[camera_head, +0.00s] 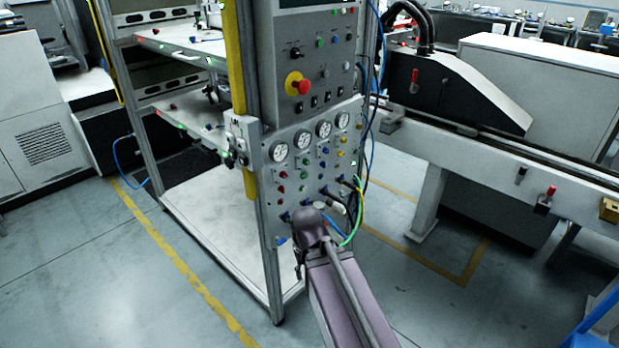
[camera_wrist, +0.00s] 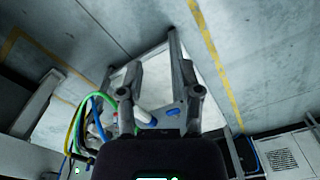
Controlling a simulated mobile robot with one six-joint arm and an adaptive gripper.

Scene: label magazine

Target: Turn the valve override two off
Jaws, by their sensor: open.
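The grey valve panel (camera_head: 262,190) shows in the head view, with several round gauges (camera_head: 302,139) above rows of small coloured buttons and blue fittings. I cannot read its labels, so I cannot tell which control is valve override two. My arm covers part of its lower edge. In the wrist view my gripper (camera_wrist: 159,72) is open and empty, its two fingers apart. I cannot tell whether either finger touches anything.
Green, yellow and blue hoses (camera_wrist: 88,105) run close to the left finger. Above the valve panel is a control box with a red emergency button (camera_head: 303,87). A metal frame post (camera_head: 268,265) stands left of my arm. A conveyor (camera_head: 490,150) lies to the right.

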